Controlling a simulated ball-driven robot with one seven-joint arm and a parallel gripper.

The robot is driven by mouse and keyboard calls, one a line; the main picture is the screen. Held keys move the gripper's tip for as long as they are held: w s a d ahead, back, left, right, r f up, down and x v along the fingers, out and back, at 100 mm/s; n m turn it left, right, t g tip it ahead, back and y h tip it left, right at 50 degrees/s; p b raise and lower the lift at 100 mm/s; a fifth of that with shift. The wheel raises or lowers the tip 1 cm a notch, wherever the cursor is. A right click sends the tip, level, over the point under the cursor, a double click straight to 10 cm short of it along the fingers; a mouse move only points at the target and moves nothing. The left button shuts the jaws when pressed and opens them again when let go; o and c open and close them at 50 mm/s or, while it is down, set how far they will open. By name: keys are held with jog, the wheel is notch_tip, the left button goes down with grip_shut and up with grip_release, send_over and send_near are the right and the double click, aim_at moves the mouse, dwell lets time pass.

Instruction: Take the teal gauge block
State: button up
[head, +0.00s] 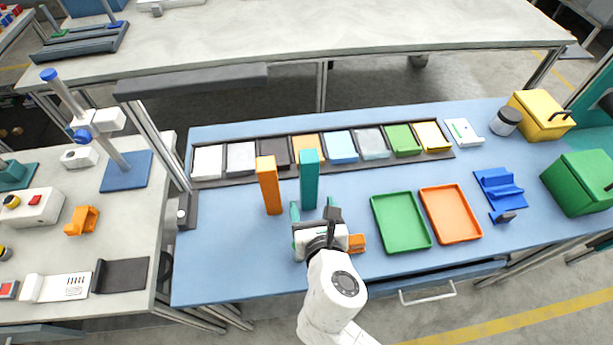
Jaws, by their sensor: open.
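The teal gauge block (309,178) stands upright on the blue table, a tall narrow piece. My gripper (312,208) is open just in front of the block's lower end, with one finger to either side of it in the picture. I cannot tell whether the fingers reach around the block or stop short of it. The block's foot is partly hidden by my gripper.
An orange block (269,186) stands upright close on the left. A row of coloured tiles in a dark tray (222,181) lies behind. A small orange thing (357,243) sits right of my wrist. Green (401,222) and orange trays (451,213) lie right.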

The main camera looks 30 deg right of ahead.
aim_at(310, 190)
jog(key=x, duration=0.9)
jog(key=shift+w+d+f, duration=0.2)
jog(key=shift+d+f, duration=0.05)
jog(key=shift+f, duration=0.15)
jog(key=c, duration=1)
jog(key=shift+c, duration=0.8)
jog(key=shift+r, duration=0.1)
